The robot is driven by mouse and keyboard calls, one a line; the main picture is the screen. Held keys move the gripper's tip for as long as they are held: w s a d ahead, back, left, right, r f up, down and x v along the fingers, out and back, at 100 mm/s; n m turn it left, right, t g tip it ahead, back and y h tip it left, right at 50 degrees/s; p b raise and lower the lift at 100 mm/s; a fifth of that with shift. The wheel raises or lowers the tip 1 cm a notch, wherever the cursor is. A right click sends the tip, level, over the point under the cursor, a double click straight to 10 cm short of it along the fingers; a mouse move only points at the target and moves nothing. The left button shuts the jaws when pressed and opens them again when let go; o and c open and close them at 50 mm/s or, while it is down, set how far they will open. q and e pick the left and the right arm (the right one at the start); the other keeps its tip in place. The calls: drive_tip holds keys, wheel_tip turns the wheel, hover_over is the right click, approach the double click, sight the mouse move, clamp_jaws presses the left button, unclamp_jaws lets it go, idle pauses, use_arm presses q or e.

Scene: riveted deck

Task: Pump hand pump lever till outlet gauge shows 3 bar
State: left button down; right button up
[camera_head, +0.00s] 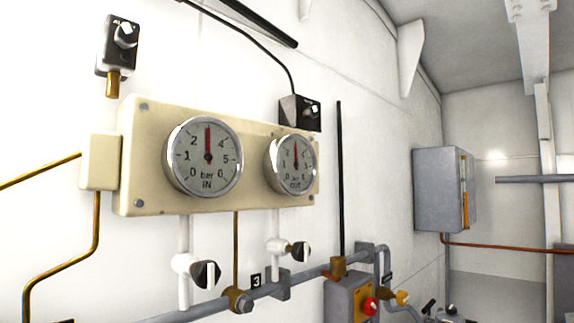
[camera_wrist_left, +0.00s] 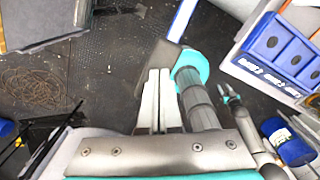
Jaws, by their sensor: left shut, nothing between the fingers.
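The outlet gauge (camera_head: 291,165), marked OUT, is a round dial on the right of a cream panel (camera_head: 150,187). Its red needle points almost straight up, near where 3 lies between the lower and higher numbers. The inlet gauge (camera_head: 204,157), marked IN, is on the left of the panel, and its needle also points straight up. My left gripper (camera_wrist_left: 161,74) shows in the left wrist view with its two fingers together and nothing between them. Neither gripper shows in the head view. I cannot make out the hand pump or its lever in either view.
Two valves with black handles (camera_head: 206,274) (camera_head: 300,251) hang below the gauges, above a grey pipe (camera_head: 215,305). A grey box (camera_head: 352,300) with a red knob stands lower right. In the wrist view, blue bins (camera_wrist_left: 272,45) are at upper right over dark floor.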

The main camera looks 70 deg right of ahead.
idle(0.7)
use_arm(q)
drive_tip(key=shift+r+p, duration=1.85)
drive_tip(key=shift+r, duration=0.75)
drive_tip(key=shift+f, duration=0.1)
